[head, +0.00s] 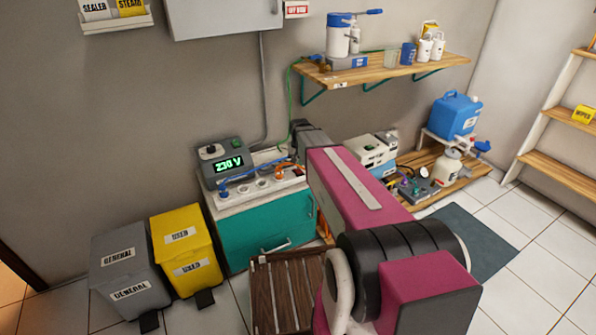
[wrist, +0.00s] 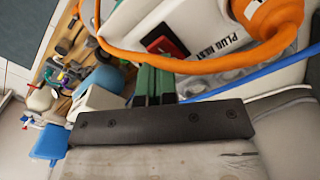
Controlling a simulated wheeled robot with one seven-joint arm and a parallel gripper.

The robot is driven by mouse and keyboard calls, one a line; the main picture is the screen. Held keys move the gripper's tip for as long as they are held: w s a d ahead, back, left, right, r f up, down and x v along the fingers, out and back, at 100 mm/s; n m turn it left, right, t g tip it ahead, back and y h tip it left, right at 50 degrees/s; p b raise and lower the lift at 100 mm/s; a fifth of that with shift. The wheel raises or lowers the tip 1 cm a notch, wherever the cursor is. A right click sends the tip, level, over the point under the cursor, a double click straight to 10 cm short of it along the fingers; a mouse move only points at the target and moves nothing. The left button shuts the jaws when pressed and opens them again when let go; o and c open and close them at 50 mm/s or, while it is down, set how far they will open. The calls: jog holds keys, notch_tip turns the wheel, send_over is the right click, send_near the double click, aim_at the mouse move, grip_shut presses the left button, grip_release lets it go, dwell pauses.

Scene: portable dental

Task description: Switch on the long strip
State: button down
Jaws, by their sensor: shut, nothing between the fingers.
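The long strip (head: 258,189) is a white power strip with round sockets on top of the teal cabinet. An orange plug sits at its right end in the head view. In the wrist view, a white strip body (wrist: 215,62) shows the words "PLUG NEST" and a red rocker switch (wrist: 168,44) in a dark frame. Whether the switch is on or lit I cannot tell. My gripper (wrist: 154,72) has its green fingers shut and empty, with the tips close to the switch; contact is unclear. In the head view my arm hides the fingers.
An orange cable (wrist: 130,57) curves across near my fingers, from an orange plug (wrist: 268,16). A blue cable (wrist: 255,82) runs on the right. A grey box reading "230 V" (head: 229,163) stands behind the strip. A wooden slatted crate (head: 290,293) stands before the teal cabinet (head: 262,236).

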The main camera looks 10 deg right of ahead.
aim_at(299, 171)
jog(key=shift+f, duration=1.3)
dwell(0.8)
jog(key=shift+r, duration=3.55)
jog(key=s+f+n, duration=0.2)
jog(key=s, duration=1.9)
jog(key=shift+s+f, duration=0.15)
jog(key=shift+f, duration=0.25)
